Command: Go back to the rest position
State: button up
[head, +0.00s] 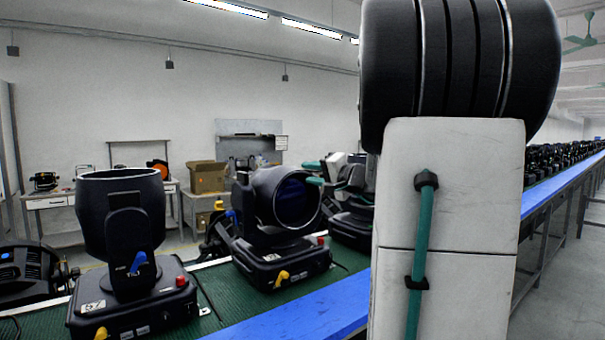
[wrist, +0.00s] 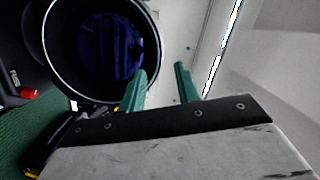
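A black par can (head: 290,200) with a dark blue lens lies tilted on its side in its yoke, its open mouth facing right. Its round mouth also fills the upper left of the wrist view (wrist: 97,50). My gripper (head: 310,173) has its green fingers at the right edge of that mouth. In the wrist view my gripper (wrist: 160,69) shows a clear gap between the fingers, one overlapping the mouth, the other outside the rim. I cannot tell whether they touch the rim. Nothing is held.
Another par can (head: 122,215) stands mouth-up at the left on the green conveyor (head: 215,300) with a blue edge (head: 310,312). More par cans line the belt to the right. A cardboard box (head: 206,178) and benches stand behind. My arm blocks the right middle.

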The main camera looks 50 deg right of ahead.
jog(key=s, duration=0.2)
jog(key=shift+s, duration=0.3)
dwell(0.4)
jog(key=s+a+f+n+g+y, duration=0.25)
jog(key=a+f+g, duration=0.35)
jog(key=a, duration=0.4)
jog(key=s+a+f+n+g+y, duration=0.1)
jog(key=a+f+g+y, duration=0.3)
jog(key=a+f, duration=0.55)
jog(key=s+a+f+n+g+h, duration=0.2)
jog(key=s+a+n+g, duration=0.1)
jog(key=s+a+n, duration=0.2)
jog(key=s+a+f+n+g+h, duration=0.3)
jog(key=s+a+n, duration=0.2)
jog(key=s+a, duration=0.5)
jog(key=a, duration=0.3)
jog(key=shift+s+a+g, duration=0.3)
jog(key=shift+a, duration=0.05)
